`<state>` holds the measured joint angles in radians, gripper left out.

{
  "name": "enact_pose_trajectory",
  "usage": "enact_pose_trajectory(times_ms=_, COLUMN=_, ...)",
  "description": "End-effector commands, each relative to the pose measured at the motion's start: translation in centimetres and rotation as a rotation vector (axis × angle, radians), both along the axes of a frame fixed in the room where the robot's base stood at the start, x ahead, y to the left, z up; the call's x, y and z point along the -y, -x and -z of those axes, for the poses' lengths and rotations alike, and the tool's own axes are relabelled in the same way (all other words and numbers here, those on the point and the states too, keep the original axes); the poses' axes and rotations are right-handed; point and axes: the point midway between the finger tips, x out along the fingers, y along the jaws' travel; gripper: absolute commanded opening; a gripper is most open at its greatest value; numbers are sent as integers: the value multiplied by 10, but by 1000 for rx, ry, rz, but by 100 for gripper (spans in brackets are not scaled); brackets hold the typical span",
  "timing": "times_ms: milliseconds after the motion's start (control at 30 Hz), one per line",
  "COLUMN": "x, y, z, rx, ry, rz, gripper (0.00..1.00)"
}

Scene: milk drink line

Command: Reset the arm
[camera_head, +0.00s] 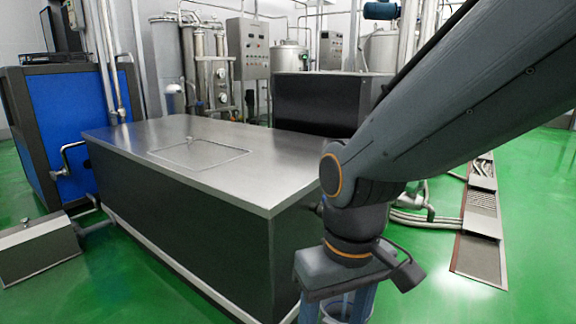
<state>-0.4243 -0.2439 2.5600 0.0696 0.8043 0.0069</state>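My arm reaches in from the upper right and bends down at the wrist. My gripper (338,308) points down at the bottom edge of the picture, in front of the right end of a large steel-topped tank (225,165). The upper parts of its fingers look bluish and stand apart, but the tips are cut off by the picture's edge. I cannot tell whether anything is between them.
The tank's flat top is bare but for a closed hatch (200,153). A blue machine (70,130) stands at the left and a dark box-shaped unit (318,103) behind. A floor drain (479,245) runs along the right. Green floor (440,290) is clear at lower right.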

Motion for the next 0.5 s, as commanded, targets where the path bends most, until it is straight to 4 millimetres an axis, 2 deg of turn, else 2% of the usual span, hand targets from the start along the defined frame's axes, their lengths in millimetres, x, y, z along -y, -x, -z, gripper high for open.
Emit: enact_pose_trajectory(times_ms=500, x=24, y=-2, z=-40, rx=-4, ry=14, rz=83, gripper=59)
